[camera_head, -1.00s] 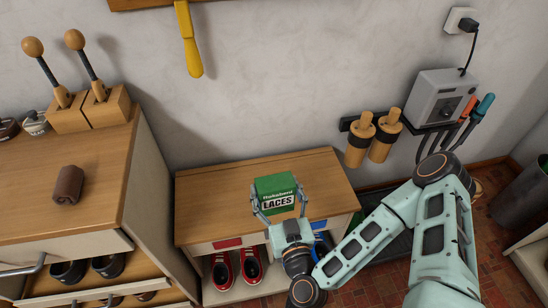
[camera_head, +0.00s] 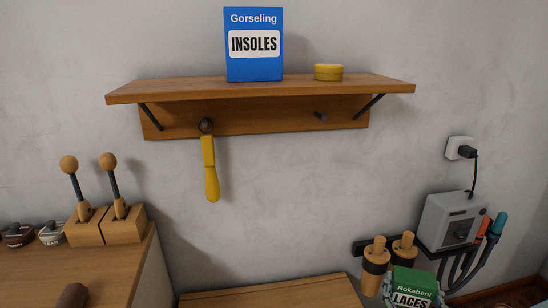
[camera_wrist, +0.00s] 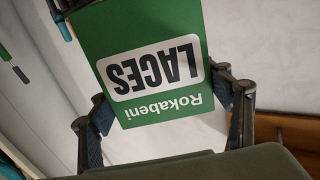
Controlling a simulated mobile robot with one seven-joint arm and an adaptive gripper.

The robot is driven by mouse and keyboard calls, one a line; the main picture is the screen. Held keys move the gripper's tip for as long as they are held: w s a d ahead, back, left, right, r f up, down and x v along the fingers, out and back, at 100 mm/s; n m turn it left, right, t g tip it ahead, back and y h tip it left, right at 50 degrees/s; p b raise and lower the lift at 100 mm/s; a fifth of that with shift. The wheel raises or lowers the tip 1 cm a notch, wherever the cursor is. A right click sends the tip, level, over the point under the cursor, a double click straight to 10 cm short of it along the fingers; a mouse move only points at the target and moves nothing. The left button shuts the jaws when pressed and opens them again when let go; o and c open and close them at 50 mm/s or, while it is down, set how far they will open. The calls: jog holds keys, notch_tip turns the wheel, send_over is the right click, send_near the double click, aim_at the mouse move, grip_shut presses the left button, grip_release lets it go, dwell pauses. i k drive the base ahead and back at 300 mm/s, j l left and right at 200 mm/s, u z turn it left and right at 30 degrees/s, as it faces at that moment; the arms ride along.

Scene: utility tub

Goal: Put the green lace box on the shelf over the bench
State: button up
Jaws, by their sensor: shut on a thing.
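The green lace box (camera_head: 414,282), with a white LACES label, is at the lower right of the head view, cut off by the bottom edge. In the wrist view the box (camera_wrist: 146,62) appears upside down between the two fingers of my gripper (camera_wrist: 165,112). My gripper is shut on it. The wooden shelf (camera_head: 180,92) is on the wall, above and to the left of the box. The bench (camera_head: 280,298) shows only its top edge at the bottom of the head view.
A blue insoles box (camera_head: 254,65) stands left of centre on the shelf, and a yellow round tin (camera_head: 328,72) sits to its right. Bare shelf lies at both ends. A yellow-handled tool (camera_head: 210,170) hangs below. Wooden-handled tools (camera_head: 375,265) and a grey wall unit (camera_head: 452,220) are near the held box.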

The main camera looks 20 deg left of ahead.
aim_at(170, 84)
jog(key=k+j+u, duration=0.3)
jog(key=u, duration=0.2)
jog(key=k+j+u, duration=0.45)
